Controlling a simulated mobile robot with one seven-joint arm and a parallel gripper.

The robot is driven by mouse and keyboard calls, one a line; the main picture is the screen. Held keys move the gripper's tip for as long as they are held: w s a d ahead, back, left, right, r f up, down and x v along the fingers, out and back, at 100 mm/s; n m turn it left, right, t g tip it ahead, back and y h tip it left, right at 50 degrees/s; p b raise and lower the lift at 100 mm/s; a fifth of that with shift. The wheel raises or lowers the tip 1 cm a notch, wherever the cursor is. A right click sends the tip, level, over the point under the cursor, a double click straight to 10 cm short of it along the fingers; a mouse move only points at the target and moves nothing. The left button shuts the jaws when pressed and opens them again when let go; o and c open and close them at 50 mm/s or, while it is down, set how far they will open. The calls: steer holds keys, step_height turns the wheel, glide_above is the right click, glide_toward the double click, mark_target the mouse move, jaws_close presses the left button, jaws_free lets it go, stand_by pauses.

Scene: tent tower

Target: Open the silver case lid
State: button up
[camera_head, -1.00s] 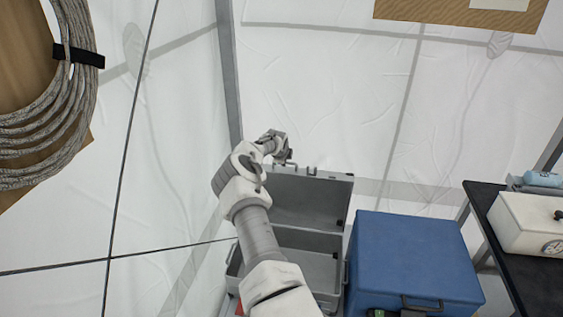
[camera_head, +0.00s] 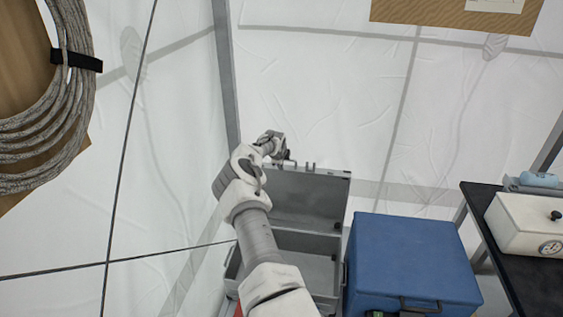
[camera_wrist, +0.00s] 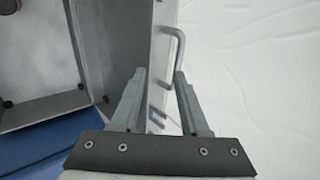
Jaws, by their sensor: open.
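The silver case (camera_head: 318,257) stands on the floor with its lid (camera_head: 310,196) raised upright, so the empty inside shows. My arm hides part of the case's left side. My gripper (camera_head: 284,157) is at the top edge of the raised lid. In the wrist view my gripper (camera_wrist: 159,75) has its two fingers apart with nothing held between them. The lid (camera_wrist: 125,45) shows behind the left finger. A metal handle (camera_wrist: 180,48) on the lid's edge lies just beyond the fingertips; I cannot tell whether they touch it.
A blue box (camera_head: 412,258) stands close to the right of the case. A black table (camera_head: 520,270) with a white device (camera_head: 530,222) is farther right. White tent walls and a grey pole (camera_head: 226,75) are close behind. Coiled rope (camera_head: 75,120) hangs at the left.

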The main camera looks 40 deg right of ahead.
steer(key=shift+s+a+r, duration=0.1)
steer(key=shift+a, duration=0.05)
steer(key=b+v, duration=0.2)
steer(key=v, duration=1.5)
